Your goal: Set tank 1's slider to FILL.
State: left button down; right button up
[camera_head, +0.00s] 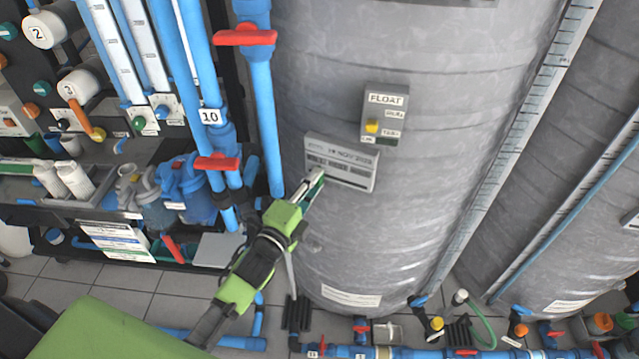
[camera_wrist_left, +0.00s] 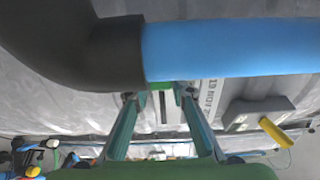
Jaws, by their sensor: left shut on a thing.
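My left gripper (camera_head: 315,183) reaches up from below to the grey tank (camera_head: 420,200), at the lower left of a label plate (camera_head: 345,165) with a date. In the left wrist view its fingers (camera_wrist_left: 158,92) are shut on a small green part (camera_wrist_left: 160,86), in front of a pale surface with a dark slot. A pipe hides the top of that part, and I cannot read any slider lettering there. A grey FLOAT box (camera_head: 384,98) with a yellow knob (camera_head: 372,126) is on the tank, up and right of the gripper. My right gripper is not in view.
A blue vertical pipe (camera_head: 263,110) with a red handle (camera_head: 245,36) runs left of the tank, close to the gripper. In the wrist view a blue pipe (camera_wrist_left: 235,47) crosses above the fingers. A second tank (camera_head: 590,130) stands right. Pipes and valves run along the floor.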

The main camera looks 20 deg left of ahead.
pick_arm(q)
jog(key=shift+a, duration=0.7)
jog(key=c, duration=1.8)
grip_release()
jog(key=shift+o, duration=0.2)
jog(key=shift+a, duration=0.15)
jog(key=s+a, duration=0.1)
jog(key=s, duration=1.1)
jog(key=shift+a, duration=0.15)
jog(key=shift+w, duration=0.1)
